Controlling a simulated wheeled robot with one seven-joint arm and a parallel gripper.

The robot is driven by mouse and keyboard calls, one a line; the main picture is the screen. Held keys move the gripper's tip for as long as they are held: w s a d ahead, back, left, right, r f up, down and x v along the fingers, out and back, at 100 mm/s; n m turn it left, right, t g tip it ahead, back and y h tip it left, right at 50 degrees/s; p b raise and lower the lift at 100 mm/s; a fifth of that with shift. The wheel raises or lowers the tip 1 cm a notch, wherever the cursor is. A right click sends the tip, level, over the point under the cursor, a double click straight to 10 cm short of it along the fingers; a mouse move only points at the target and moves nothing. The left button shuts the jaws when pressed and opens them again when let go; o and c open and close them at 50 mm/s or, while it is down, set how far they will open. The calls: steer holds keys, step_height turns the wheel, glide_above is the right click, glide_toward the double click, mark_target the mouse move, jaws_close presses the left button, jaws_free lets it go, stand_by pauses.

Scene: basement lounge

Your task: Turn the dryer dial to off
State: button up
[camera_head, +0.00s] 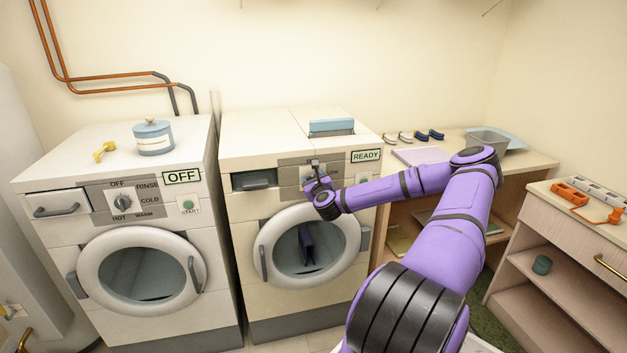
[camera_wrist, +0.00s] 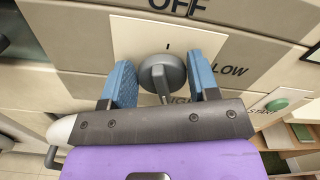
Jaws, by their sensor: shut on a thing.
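The dryer (camera_head: 235,212) is the right-hand machine, and its display (camera_head: 366,155) reads READY. My gripper (camera_head: 316,172) is at its control panel and hides much of the dial in the head view. In the wrist view, the grey dial (camera_wrist: 162,73) sits between the two blue fingers of my gripper (camera_wrist: 160,65), which is shut on it. OFF is printed above the dial, LOW to its right, and a partly hidden word below it. The dial's grip bar looks roughly upright; which end points to a setting is hard to tell.
A green start button (camera_wrist: 277,104) is right of the dial. The dryer's round door (camera_head: 270,232) is below my gripper, with a dark cloth inside. The washer (camera_head: 65,165) stands left, its display reading OFF. A table (camera_head: 540,163) stands right of the dryer.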

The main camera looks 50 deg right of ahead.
steer(key=n, duration=0.4)
steer(key=shift+w+a+f+n, duration=0.15)
steer(key=shift+a+n, duration=0.1)
steer(key=shift+n, duration=0.15)
steer(key=n, duration=0.3)
steer(key=shift+f+n, duration=0.1)
steer(key=shift+n, duration=0.3)
steer(key=n, duration=0.4)
steer(key=shift+w+a+f, duration=0.1)
steer(key=shift+a+f, duration=0.05)
steer(key=shift+f, duration=0.05)
steer(key=n, duration=0.4)
steer(key=shift+f, duration=0.25)
steer(key=n, duration=0.7)
steer(key=shift+f, duration=0.3)
steer(key=n, duration=0.4)
steer(key=shift+s+d+f, duration=0.15)
steer(key=shift+s+d, duration=0.05)
steer(key=shift+d, duration=0.1)
steer(key=shift+s+d+f+n, duration=0.1)
steer(key=shift+d+n, duration=0.05)
steer(key=shift+n, duration=0.9)
steer(key=shift+s+d+n, duration=0.1)
steer(key=shift+n, duration=0.95)
